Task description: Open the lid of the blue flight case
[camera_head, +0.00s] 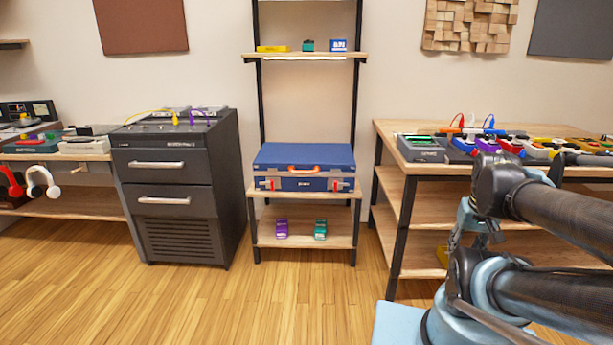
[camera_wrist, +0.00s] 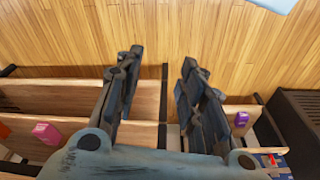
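The blue flight case (camera_head: 304,157) lies on the middle shelf of a narrow rack in the head view. Its lid is shut. A small part of the case (camera_wrist: 282,170) shows at the lower right of the wrist view. My gripper (camera_wrist: 161,58) is open and empty, its two fingers spread apart, well away from the case. In the head view my arm is at the right.
The rack shelf (camera_head: 302,236) below the case holds a purple and a green pedal. A dark cabinet (camera_head: 176,185) stands left of the rack. A wooden table (camera_head: 388,133) with several pedals stands at the right. The wooden floor (camera_head: 200,310) in front is clear.

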